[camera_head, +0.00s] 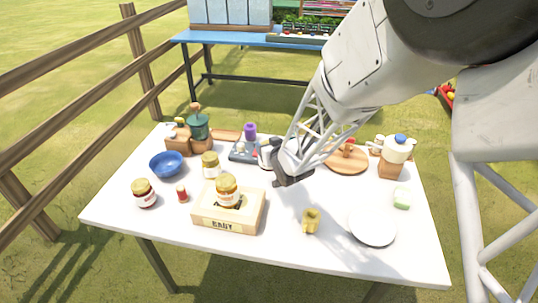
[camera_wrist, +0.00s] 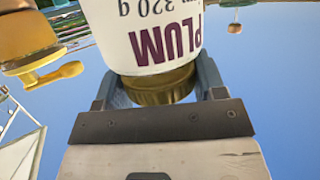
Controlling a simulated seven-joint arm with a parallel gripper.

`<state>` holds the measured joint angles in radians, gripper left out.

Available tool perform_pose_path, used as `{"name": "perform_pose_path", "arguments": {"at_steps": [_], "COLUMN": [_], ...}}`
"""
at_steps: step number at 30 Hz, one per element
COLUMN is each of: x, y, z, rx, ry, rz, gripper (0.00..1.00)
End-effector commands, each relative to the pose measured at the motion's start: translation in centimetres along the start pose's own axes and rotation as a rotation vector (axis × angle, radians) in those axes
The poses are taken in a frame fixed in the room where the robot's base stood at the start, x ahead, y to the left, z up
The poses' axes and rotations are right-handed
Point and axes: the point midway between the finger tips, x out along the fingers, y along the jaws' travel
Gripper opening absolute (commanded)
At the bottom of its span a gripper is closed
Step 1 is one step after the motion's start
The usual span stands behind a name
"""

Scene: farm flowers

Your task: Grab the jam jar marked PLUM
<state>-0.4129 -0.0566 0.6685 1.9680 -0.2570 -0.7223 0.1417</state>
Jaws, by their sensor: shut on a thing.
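The jam jar marked PLUM (camera_wrist: 158,38) fills the top middle of the wrist view, its white label upside down there. My gripper (camera_wrist: 158,82) is shut on this jar, one finger on each side of its gold lid (camera_wrist: 155,94). In the head view, my gripper (camera_head: 284,172) is over the back middle of the white table, and a whitish, partly hidden shape beside it seems to be the jar. Three other gold-lidded jars show: one at front left (camera_head: 145,195), one behind the box (camera_head: 211,168), and one on the box (camera_head: 227,193). Their labels are unreadable.
A cream box (camera_head: 228,214) stands at the front of the white table (camera_head: 280,246). Around it are a blue bowl (camera_head: 167,165), a small red shaker (camera_head: 182,194), a yellow mug (camera_head: 311,221), a white plate (camera_head: 373,228) and a round wooden board (camera_head: 348,164).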

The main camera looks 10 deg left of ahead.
Motion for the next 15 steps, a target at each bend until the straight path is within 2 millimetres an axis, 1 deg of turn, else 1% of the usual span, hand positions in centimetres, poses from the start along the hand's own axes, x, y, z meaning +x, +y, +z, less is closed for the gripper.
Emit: {"name": "perform_pose_path", "arguments": {"at_steps": [1,6,15], "x": [-0.1,-0.5,-0.5], "y": [0.0,0.0,0.0], "z": [-0.6,-1.5,-1.7], "rx": [0.000,0.000,0.000], "ry": [0.001,0.001,0.000], "rz": [0.000,0.000,0.000], "gripper": [0.24,0.24,0.24]}}
